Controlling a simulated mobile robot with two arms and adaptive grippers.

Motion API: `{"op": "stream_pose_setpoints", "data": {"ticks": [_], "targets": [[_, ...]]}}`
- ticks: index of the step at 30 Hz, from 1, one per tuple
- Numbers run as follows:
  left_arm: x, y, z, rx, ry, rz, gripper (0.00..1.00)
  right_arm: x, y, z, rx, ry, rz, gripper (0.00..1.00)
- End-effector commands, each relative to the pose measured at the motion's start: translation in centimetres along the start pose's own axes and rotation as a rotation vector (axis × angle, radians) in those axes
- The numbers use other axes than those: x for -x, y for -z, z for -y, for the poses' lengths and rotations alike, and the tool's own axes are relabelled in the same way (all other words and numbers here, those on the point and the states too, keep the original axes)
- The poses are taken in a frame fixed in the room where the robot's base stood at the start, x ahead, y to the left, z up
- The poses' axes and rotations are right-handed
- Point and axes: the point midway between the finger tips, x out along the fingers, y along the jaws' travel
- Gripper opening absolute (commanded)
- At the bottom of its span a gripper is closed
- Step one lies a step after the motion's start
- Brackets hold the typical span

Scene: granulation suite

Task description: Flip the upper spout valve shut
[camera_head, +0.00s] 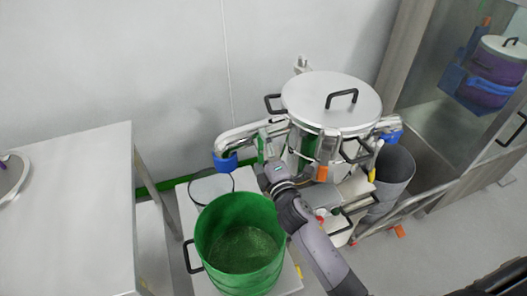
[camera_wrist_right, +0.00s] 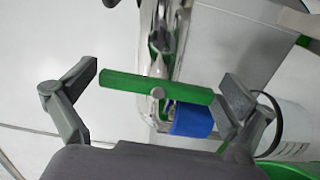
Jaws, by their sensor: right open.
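The upper spout (camera_head: 245,135) is a steel pipe reaching left from the lidded steel vessel (camera_head: 318,98), with a blue end (camera_head: 225,161). Its green valve lever (camera_wrist_right: 155,87) lies nearly level across the right wrist view, on a steel pivot. The blue end (camera_wrist_right: 192,120) shows just below the lever. My right gripper (camera_wrist_right: 160,88) is open, its fingers spread on either side of the lever, one near each end; contact cannot be told. In the head view my right gripper (camera_head: 266,150) is by the spout, partly hidden. My left gripper is out of sight.
A green open-topped bin (camera_head: 240,245) stands below the spout on a white platform (camera_head: 184,200). A steel table (camera_head: 70,190) is at the left. A grey container (camera_head: 393,165) stands right of the vessel. A glazed cabinet (camera_head: 455,95) is at the right.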

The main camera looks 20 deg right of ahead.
Motion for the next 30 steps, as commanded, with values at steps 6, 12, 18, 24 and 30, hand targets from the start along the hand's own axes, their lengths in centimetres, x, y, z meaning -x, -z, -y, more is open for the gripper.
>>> {"op": "stream_pose_setpoints", "data": {"ticks": [6, 12, 18, 24, 30], "targets": [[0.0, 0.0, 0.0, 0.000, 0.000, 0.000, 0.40, 2.1, 0.0, 0.1, 0.001, 0.001, 0.000, 1.00], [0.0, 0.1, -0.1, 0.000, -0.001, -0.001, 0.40, 6.2, 0.0, 0.2, -0.001, 0.004, 0.000, 1.00], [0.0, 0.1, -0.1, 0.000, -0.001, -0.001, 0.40, 9.8, 0.0, 0.1, -0.002, 0.003, 0.002, 1.00], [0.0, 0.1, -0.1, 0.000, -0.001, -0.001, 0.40, 11.6, 0.0, 0.1, -0.002, 0.001, 0.001, 1.00], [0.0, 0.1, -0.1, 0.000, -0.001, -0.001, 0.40, 12.0, 0.0, 0.0, -0.001, 0.000, 0.000, 1.00]]}}
